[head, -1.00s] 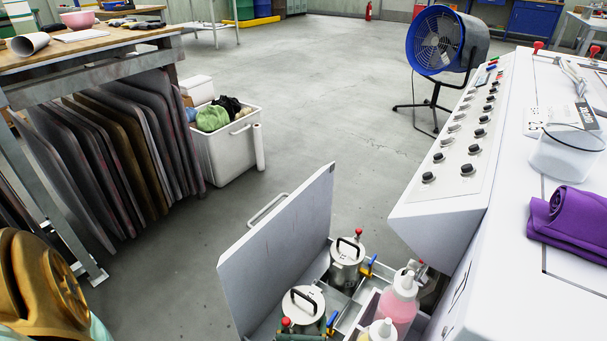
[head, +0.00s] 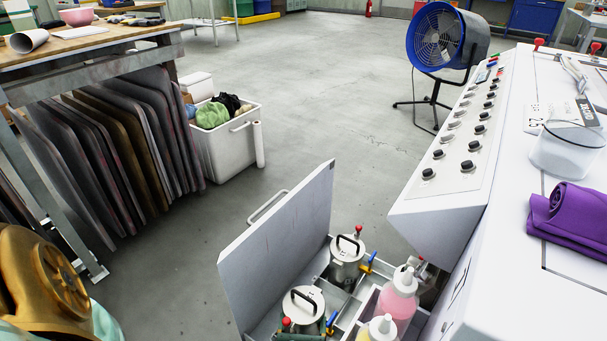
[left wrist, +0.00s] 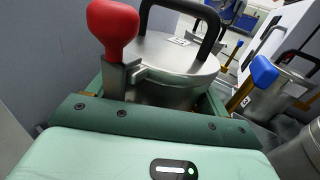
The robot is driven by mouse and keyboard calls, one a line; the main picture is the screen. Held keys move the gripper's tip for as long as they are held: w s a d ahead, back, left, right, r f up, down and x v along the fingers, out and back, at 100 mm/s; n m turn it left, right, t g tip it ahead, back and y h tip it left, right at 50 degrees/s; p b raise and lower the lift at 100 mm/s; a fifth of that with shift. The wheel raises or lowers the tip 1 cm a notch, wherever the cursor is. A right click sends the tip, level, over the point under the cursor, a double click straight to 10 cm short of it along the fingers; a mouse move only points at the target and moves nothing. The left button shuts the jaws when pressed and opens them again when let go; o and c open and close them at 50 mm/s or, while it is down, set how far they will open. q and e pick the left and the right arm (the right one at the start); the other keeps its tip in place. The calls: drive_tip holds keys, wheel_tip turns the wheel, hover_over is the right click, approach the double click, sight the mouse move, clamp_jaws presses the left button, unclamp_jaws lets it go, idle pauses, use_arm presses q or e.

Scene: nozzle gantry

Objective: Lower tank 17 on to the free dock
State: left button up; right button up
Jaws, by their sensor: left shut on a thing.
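The near tank (head: 303,304), silver with a black handle and red knob, is in the open white drawer (head: 352,315). It also shows in the left wrist view (left wrist: 172,58). My left gripper (left wrist: 160,92) is shut on this tank, its green fingers on both sides. Its lid label is too small to read, so I cannot tell if it is tank 17. The tank's base is hidden, so I cannot tell whether it touches the dock. A second silver tank (head: 346,254) stands behind it. I cannot make out the free dock. My right gripper is not in view.
Bottles with pink (head: 397,298) and pale (head: 381,329) contents stand right of the tanks. Blue-tipped levers (head: 371,258) are beside the tanks. The raised panel (head: 280,250) bounds the left, the white console (head: 470,210) the right. Open floor lies beyond.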

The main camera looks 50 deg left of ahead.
use_arm(q)
drive_tip(key=shift+w+r, duration=0.15)
drive_tip(key=shift+w, duration=0.05)
drive_tip(key=shift+f, duration=0.4)
idle(0.3)
